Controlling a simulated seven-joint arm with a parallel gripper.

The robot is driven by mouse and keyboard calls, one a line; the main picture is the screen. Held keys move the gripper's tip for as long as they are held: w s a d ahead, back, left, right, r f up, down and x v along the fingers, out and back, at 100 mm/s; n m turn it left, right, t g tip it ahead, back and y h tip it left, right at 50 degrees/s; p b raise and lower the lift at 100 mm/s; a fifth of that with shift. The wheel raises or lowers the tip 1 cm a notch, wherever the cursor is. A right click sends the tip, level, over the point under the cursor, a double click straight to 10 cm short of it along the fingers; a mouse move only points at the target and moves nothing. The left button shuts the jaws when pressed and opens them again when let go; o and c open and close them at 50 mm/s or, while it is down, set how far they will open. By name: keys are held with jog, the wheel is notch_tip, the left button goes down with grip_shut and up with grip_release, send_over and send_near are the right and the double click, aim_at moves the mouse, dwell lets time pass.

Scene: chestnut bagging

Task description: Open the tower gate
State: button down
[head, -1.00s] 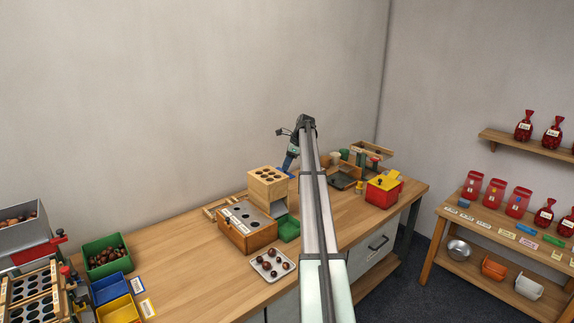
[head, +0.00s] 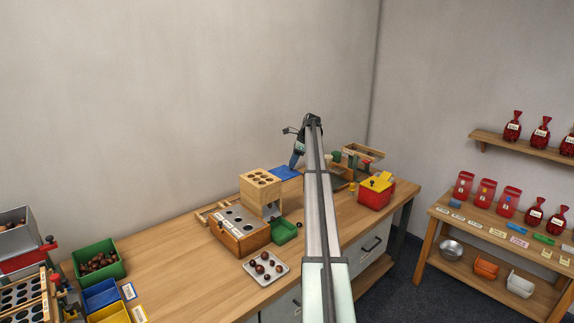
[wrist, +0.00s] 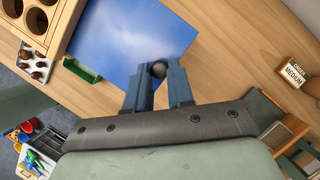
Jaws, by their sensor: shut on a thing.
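The gate, a flat blue plate (head: 285,173), sticks out to the right of the tower. It fills the upper middle of the wrist view (wrist: 130,40), with its far edge at the tower. In the head view my arm partly hides the gripper (head: 294,165).
A white tray of chestnuts (head: 265,267) is in front. A red box with a yellow top (head: 376,190) and wooden stands are to the right.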

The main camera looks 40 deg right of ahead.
jog(key=c, duration=1)
grip_release()
jog(key=shift+r, duration=0.1)
jog(key=v, duration=1.3)
jog(key=shift+s+r, duration=0.1)
jog(key=shift+r, duration=0.2)
